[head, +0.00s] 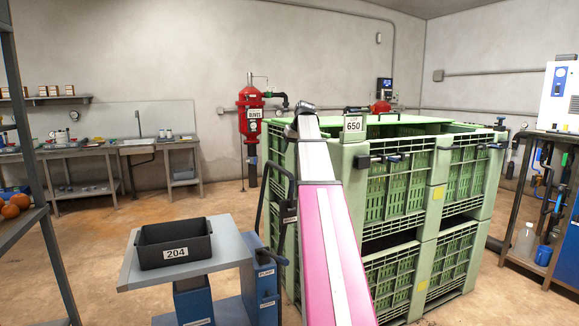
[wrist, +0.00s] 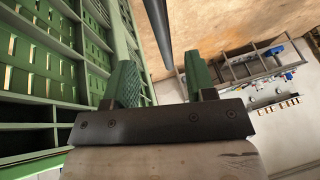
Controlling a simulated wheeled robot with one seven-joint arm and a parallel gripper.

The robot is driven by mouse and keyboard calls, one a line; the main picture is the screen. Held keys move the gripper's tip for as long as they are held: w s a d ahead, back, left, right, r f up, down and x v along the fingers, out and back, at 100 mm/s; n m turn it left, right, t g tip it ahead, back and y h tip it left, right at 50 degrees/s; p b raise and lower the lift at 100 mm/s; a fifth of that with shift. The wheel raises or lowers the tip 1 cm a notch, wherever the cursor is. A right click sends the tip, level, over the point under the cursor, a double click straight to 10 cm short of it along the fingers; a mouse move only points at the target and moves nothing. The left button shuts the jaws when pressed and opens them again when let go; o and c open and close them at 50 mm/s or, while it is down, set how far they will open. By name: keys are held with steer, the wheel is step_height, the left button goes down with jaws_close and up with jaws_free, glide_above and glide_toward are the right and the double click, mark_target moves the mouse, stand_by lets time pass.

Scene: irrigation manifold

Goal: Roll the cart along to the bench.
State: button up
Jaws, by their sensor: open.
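The cart (head: 222,258) is a blue lift cart with a grey top, standing at lower centre-left in the head view. A black bin (head: 175,243) labelled 204 sits on its top. A black bar handle (head: 259,200) rises at its right end, partly behind my arm. The bench (head: 160,147) stands against the back wall at left, some way beyond the cart. My gripper (wrist: 161,70) is open and empty, with green fingers. In the wrist view a dark bar (wrist: 157,30), apparently the handle, reaches toward the gap between the fingertips. I cannot tell whether it lies between them.
Stacked green crates (head: 399,190) labelled 650 stand close on the right of the cart and my arm. A shelf post (head: 35,170) with oranges beside it is at far left. A red filter (head: 251,115) is at the back wall. Open floor (head: 105,225) lies between cart and bench.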

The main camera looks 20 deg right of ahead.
steer(key=x, duration=1)
steer(key=shift+w+d+f, duration=0.15)
steer(key=shift+w+f, duration=0.05)
steer(key=shift+w, duration=0.2)
jaws_close()
